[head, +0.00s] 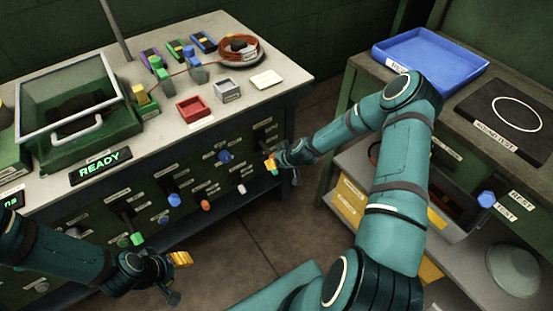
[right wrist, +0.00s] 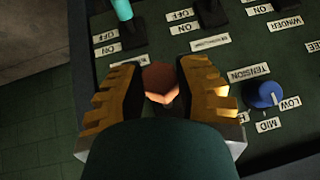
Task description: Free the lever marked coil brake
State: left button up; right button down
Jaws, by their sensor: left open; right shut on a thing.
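The control panel (head: 160,205) on the bench front carries several levers with coloured ends and small labels. I cannot read which is marked coil brake. My right gripper (head: 271,163) is at the panel's right end, shut on a reddish-brown lever end (right wrist: 160,80) that sits between its yellow fingers in the right wrist view. The label beside that lever (right wrist: 210,43) is too small to read. My left gripper (head: 181,259) is open and empty, in front of the panel at the lower left, apart from the levers.
A blue tension knob (right wrist: 263,94) is right of the held lever in the right wrist view, and a teal-ended lever (right wrist: 122,10) stands beyond it. Small red (head: 194,108) and grey (head: 226,91) trays stand on the bench. A blue tray (head: 430,52) stands on the right-hand bench.

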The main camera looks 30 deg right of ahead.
jog(key=shift+w+f+t, duration=0.15)
jog(key=shift+f+t, duration=0.8)
jog(key=shift+t, duration=0.05)
jog(key=shift+w+f+t+y, duration=0.15)
jog(key=shift+w+f+t, duration=0.15)
jog(key=shift+f+t, duration=0.35)
jog(key=shift+w+f+t+y, duration=0.15)
jog(key=shift+w+f+t, duration=0.2)
jog(key=shift+t, duration=0.4)
jog(key=shift+s+f, duration=0.1)
jog(key=c, duration=0.6)
grip_release()
jog(key=v, duration=1.2)
jog(key=shift+a, duration=0.1)
